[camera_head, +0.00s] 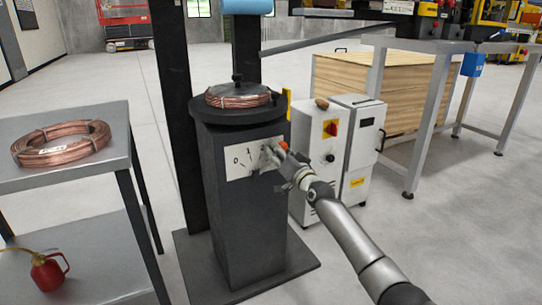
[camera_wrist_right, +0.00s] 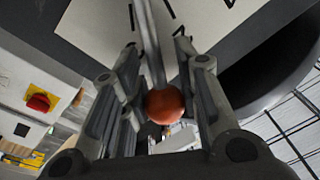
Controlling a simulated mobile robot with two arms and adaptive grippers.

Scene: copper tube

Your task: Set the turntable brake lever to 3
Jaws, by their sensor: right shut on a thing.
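The turntable (camera_head: 238,114) stands on a dark square pedestal and carries a coil of copper tube (camera_head: 239,99). A white scale plate (camera_head: 239,163) on the pedestal's front shows 0 and 1; its right part is hidden by my right gripper. The brake lever has a red-orange ball knob (camera_head: 283,145) at the plate's right side. In the right wrist view, the metal lever rod (camera_wrist_right: 148,42) ends in the knob (camera_wrist_right: 165,106) between the fingers. My right gripper (camera_head: 276,154) is shut on the lever near the knob. Which number the lever points to cannot be told. My left gripper is not in view.
A metal table (camera_head: 125,165) at left holds another copper coil (camera_head: 62,143); a red oil can (camera_head: 48,272) sits on its lower shelf. A white control cabinet (camera_head: 356,160) with a red switch stands just right of the pedestal. Open floor lies at right.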

